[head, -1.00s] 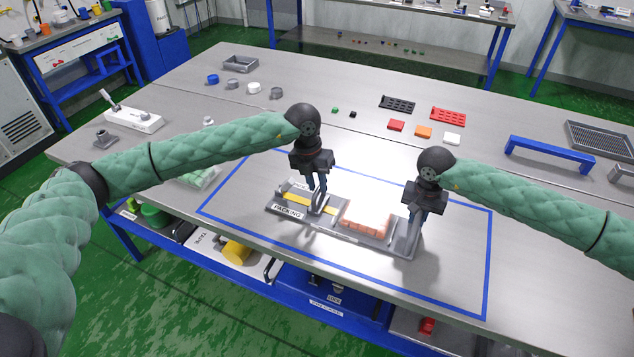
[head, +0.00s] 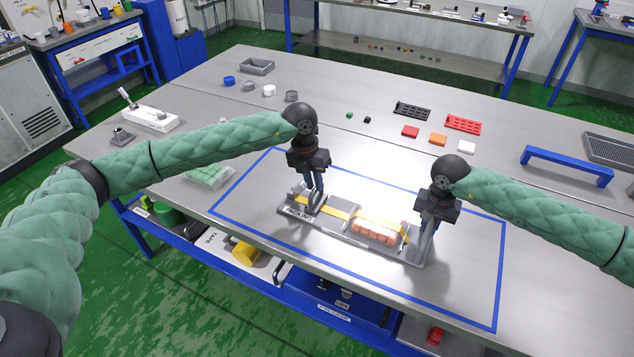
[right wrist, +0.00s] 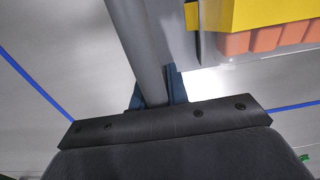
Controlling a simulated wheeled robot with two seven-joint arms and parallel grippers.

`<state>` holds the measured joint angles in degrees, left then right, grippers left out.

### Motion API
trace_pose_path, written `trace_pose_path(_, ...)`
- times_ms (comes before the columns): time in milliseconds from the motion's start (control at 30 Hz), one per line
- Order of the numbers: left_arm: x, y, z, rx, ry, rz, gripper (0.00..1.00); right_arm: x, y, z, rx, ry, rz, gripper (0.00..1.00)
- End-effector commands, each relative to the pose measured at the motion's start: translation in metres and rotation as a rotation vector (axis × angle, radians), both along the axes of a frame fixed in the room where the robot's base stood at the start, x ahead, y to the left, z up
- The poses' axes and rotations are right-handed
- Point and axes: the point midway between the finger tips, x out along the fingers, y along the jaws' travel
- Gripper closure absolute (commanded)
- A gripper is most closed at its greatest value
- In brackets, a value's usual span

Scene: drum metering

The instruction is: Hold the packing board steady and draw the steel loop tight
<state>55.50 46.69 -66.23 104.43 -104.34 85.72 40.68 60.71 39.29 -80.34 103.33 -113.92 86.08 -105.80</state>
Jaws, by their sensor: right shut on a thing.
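The grey packing board (head: 343,238) lies inside the blue outline, with its label on the near left edge. Orange blocks (head: 375,235) sit in its right part, also visible in the right wrist view (right wrist: 266,40). A yellow strap (head: 342,212) runs along the board and over the blocks' far side. My left gripper (head: 315,188) appears shut on the steel loop (head: 312,205) at the board's left part; the exact grip is small. My right gripper (head: 432,222) is shut on the grey upright handle (head: 424,246) at the board's right end; the bar (right wrist: 138,45) passes between the blue fingers.
The blue tape outline (head: 235,225) surrounds the board with bare table around it. A blue bridge (head: 560,165) stands at the right. Red, orange and white blocks (head: 438,139) lie behind. A pale green packet (head: 208,174) is at left, under my left forearm.

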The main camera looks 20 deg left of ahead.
Motion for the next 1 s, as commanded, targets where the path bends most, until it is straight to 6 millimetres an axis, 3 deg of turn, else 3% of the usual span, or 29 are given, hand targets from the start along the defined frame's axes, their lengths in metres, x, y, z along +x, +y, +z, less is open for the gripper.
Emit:
trace_pose_path(100, 0.001, 0.003, 0.000, 0.003, 0.000, 0.004, 0.66, 0.001, -0.003, 0.000, -0.003, 0.000, -0.004, 1.00)
trace_pose_path(467, -0.001, -0.003, -0.001, 0.002, 0.002, 0.002, 0.66, 0.001, -0.002, 0.000, -0.002, -0.001, -0.003, 1.00)
trace_pose_path(800, -0.010, -0.050, 0.000, -0.001, 0.000, -0.002, 0.66, 0.001, -0.001, 0.000, -0.002, -0.001, -0.002, 1.00)
trace_pose_path(1000, -0.008, -0.042, 0.034, -0.002, -0.002, 0.002, 0.66, 0.001, -0.001, 0.000, -0.001, -0.001, -0.002, 1.00)
